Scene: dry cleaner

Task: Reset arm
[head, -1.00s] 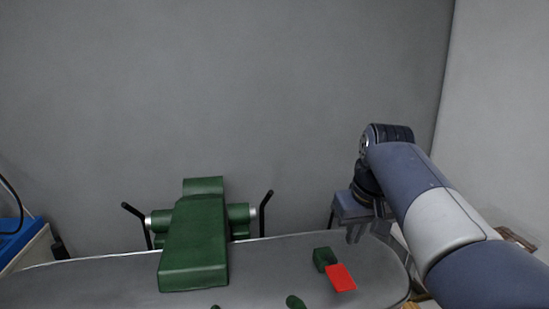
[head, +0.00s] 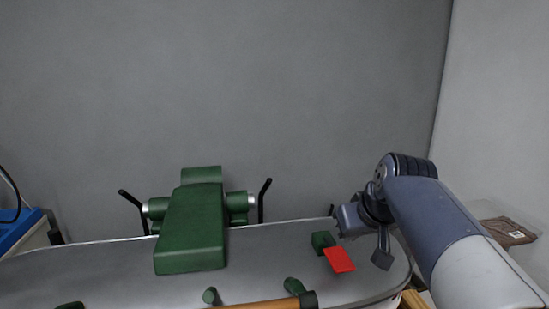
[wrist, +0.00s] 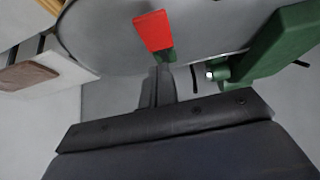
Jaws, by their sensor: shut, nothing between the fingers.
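My gripper (head: 381,258) hangs above the right end of the grey ironing surface (head: 262,262) in the head view, to the right of a small green block and a red piece. In the wrist view my gripper (wrist: 157,88) shows as dark shut fingers with nothing held. The red piece (head: 339,259) lies against the small green block (head: 322,241). The red piece also shows in the wrist view (wrist: 153,31), beyond the fingertips and apart from them.
A large green press-like device (head: 192,230) with black handles stands at the centre left. A wooden rod (head: 265,304) shows at the front edge. A blue item (head: 18,228) is at the far left. A brown packet (head: 508,231) lies at the right.

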